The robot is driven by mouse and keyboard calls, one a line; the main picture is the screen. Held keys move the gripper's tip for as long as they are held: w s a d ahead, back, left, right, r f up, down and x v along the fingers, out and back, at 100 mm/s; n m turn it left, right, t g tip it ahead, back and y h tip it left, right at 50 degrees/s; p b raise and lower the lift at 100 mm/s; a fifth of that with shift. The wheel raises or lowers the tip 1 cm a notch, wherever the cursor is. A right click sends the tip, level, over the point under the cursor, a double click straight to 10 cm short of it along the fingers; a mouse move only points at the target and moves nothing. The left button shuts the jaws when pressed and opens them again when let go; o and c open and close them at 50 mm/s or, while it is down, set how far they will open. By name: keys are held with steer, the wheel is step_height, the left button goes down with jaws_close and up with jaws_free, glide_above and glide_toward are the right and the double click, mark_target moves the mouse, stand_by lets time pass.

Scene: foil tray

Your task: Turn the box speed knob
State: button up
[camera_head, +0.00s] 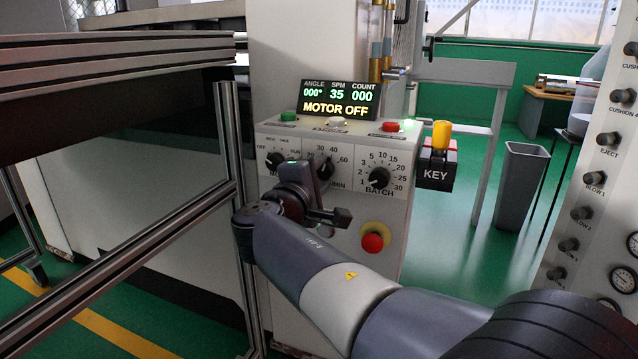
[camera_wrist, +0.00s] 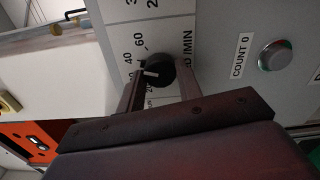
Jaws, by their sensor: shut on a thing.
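The speed knob (camera_wrist: 158,68) is a round black knob with a pale pointer line, on a white dial with 40 and 60 printed around it and "/MIN" beside it. It sits in the middle of the control box (camera_head: 348,208) front, mostly hidden behind my gripper in the head view. My gripper (camera_wrist: 161,82) reaches the panel with one finger on each side of the knob and is shut on it. In the head view my gripper (camera_head: 318,172) covers the lower left of the dial. The display (camera_head: 340,99) reads SPM 35 and MOTOR OFF.
A mode knob (camera_head: 274,160) is close on the left and the batch knob (camera_head: 379,178) on the right. A red stop button (camera_head: 372,242) is below. A key block (camera_head: 437,165) juts out at the right side. A metal frame (camera_head: 232,160) stands just left of my arm.

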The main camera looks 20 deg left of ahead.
stand_by(0.4)
steer(key=o, duration=1)
steer(key=s+p, duration=0.1)
steer(key=s, duration=0.9)
steer(key=shift+s+a, duration=0.4)
steer(key=w, duration=0.7)
steer(key=w+b, duration=0.1)
steer(key=w, duration=0.2)
steer(key=shift+w+d, duration=0.4)
steer(key=shift+w+r, duration=0.1)
steer(key=shift+p, duration=0.3)
